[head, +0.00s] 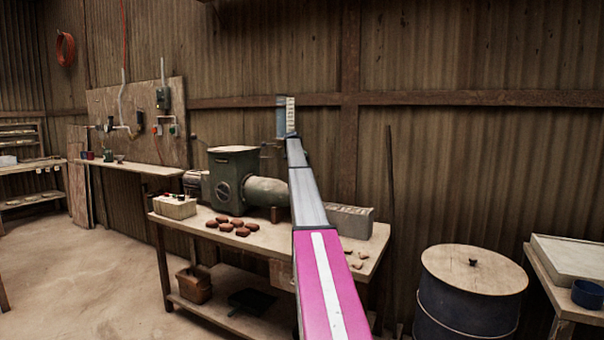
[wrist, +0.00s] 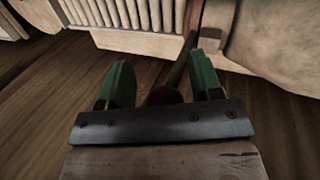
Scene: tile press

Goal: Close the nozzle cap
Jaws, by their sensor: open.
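My gripper (wrist: 161,62) shows in the wrist view as two green fingers set wide apart, open with nothing gripped. A dark rod (wrist: 181,62) with a brown rounded end (wrist: 165,95) appears in the gap between the fingers; I cannot tell whether either finger touches it. In the head view a grey-green machine (head: 233,180) with a horizontal barrel (head: 266,191) stands on a wooden table. My arm crosses in front of the barrel's right end. I cannot make out the nozzle cap or its state, and the fingers are not clear in the head view.
The table (head: 205,222) holds several reddish-brown tiles (head: 243,231), a pale box (head: 175,206) at left and a long grey block (head: 352,221) at right. A lidded blue drum (head: 470,315) stands at right. Open floor (head: 85,280) lies at left.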

